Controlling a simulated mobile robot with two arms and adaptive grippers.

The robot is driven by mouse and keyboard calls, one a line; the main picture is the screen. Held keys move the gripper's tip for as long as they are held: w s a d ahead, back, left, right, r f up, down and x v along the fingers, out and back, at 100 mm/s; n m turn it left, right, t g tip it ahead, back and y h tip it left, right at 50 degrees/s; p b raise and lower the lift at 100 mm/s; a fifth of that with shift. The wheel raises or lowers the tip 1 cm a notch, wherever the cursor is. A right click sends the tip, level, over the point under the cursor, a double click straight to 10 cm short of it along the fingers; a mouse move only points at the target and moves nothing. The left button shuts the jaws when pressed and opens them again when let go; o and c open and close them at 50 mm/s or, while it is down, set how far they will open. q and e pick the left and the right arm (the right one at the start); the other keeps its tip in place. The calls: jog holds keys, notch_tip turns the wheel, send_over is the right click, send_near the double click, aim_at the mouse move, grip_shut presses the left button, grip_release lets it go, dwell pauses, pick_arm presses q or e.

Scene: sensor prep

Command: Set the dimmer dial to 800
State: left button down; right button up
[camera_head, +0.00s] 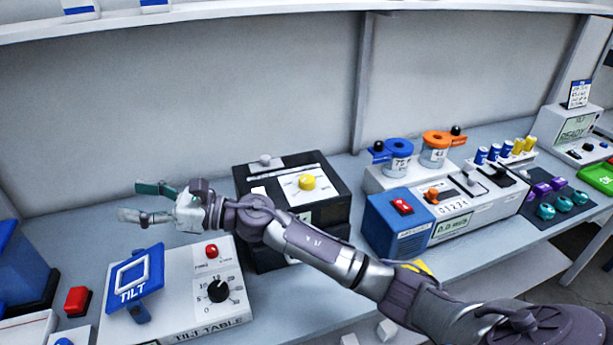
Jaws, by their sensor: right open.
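A black box (330,209) stands at the middle of the bench. On its top is a pale panel with a yellow knob (307,182), which looks like the dimmer dial; its label and setting are too small to read. My right gripper (132,202) is open and empty, with its fingers pointing left. It shows above the tilt table, to the left of the black box and well apart from the yellow knob. My right forearm crosses in front of the black box and hides part of it. My left gripper is out of view.
The tilt table (176,318) has a blue tilt plate (134,279), a red button (211,251) and a black dial (218,291). A blue device (392,226) with a red switch stands right of the black box. Bare bench shows behind the gripper.

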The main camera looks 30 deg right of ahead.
jog(key=w+f+n+g+h, duration=0.1)
jog(key=n+g, duration=0.3)
jog(key=n, duration=0.3)
notch_tip(320, 180, up, 5)
jog(key=n+g+h, duration=0.7)
jog(key=n+h, duration=0.4)
jog(key=h, duration=0.6)
send_over(307, 178)
notch_tip(307, 178, down, 14)
jog(key=p, duration=0.2)
jog(key=shift+r+p, duration=0.2)
jog(key=shift+p, duration=0.2)
jog(key=c, duration=1.1)
